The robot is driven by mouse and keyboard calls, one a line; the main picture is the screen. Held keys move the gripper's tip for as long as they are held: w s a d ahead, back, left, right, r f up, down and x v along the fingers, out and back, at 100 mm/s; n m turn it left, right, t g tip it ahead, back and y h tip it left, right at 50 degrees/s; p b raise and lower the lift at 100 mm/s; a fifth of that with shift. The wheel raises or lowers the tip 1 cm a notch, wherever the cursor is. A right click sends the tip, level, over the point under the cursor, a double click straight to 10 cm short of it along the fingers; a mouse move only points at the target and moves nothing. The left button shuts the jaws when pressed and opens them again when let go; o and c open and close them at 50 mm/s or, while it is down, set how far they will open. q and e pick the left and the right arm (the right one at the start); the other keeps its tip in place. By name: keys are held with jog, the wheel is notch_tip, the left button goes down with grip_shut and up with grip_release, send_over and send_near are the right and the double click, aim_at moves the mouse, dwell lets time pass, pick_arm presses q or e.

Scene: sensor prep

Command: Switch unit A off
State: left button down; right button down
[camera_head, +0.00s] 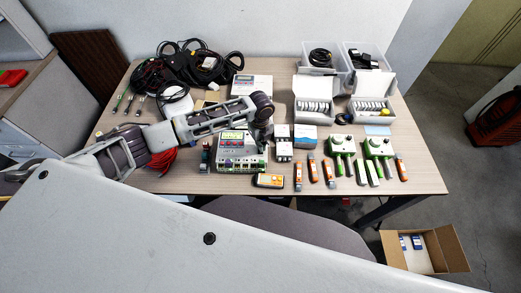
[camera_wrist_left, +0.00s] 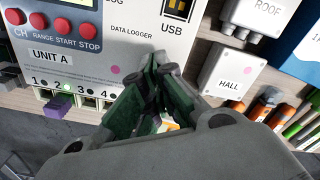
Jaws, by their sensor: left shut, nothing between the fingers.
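Unit A (camera_head: 240,165) is a pale data logger box near the middle of the table, with a lit green display, red buttons and a row of ports along its front. In the left wrist view, unit A (camera_wrist_left: 90,60) shows its name, red buttons, a USB port and numbered sockets. My left gripper (camera_wrist_left: 165,62) is shut and empty over the right part of its face; I cannot tell whether it touches. In the head view, my left gripper (camera_head: 259,133) is at the unit's right side. I cannot make out a power switch; the fingers hide part of the face. My right gripper is not in view.
White boxes labelled HALL (camera_wrist_left: 230,75) and ROOF (camera_wrist_left: 262,12) stand just right of unit A. A yellow handheld meter (camera_head: 269,181) lies in front. Several orange-and-grey sticks and two green-and-white devices (camera_head: 342,144) lie to the right. Cables and bins fill the back.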

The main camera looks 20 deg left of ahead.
pick_arm(q)
jog(key=shift+s+f, duration=0.1)
jog(key=shift+f, duration=0.3)
dwell(0.5)
jog(key=shift+r, duration=0.15)
jog(key=shift+r+p, duration=2.4)
jog(key=shift+p, duration=0.1)
jog(key=shift+r+p, duration=0.6)
jog(key=shift+r, duration=0.4)
